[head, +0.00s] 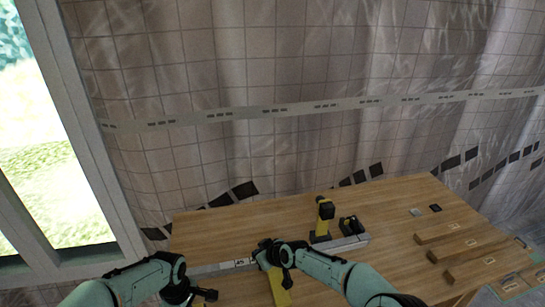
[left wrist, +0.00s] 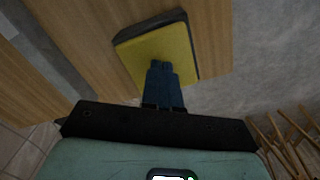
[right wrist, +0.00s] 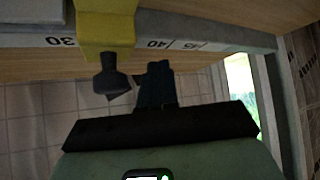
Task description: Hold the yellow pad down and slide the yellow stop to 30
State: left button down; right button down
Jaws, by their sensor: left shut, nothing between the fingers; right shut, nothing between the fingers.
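The yellow pad (left wrist: 160,52), on a dark base, fills the middle of the left wrist view; its edge also shows in the head view (head: 208,293). My left gripper (left wrist: 160,68) is shut and empty, its fingertips over the pad and seemingly against it. The yellow stop (right wrist: 106,30) sits on the grey scale rail (right wrist: 240,40), between the marks 30 and 40, hiding the scale there. A dark knob (right wrist: 110,78) hangs from it. My right gripper (right wrist: 155,70) is shut and empty, close beside the knob on the 40 side; contact is unclear. The stop also shows in the head view (head: 279,288).
A yellow and black drill (head: 324,216) and a small black item (head: 349,226) stand behind the rail. Several wooden strips (head: 455,240) lie on the right of the wooden table (head: 390,200). A window is at far left, and a tiled wall behind.

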pick_arm(q)
jog(key=shift+s+d+f, duration=0.1)
jog(key=shift+s+f, duration=0.05)
jog(key=shift+f, duration=0.1)
pick_arm(e)
jog(key=shift+s+a, duration=0.15)
jog(key=shift+a, duration=0.5)
notch_tip(320, 180, up, 8)
pick_arm(q)
jog(key=shift+r, duration=0.1)
jog(key=shift+r, duration=0.5)
notch_tip(320, 180, up, 8)
dwell(1.1)
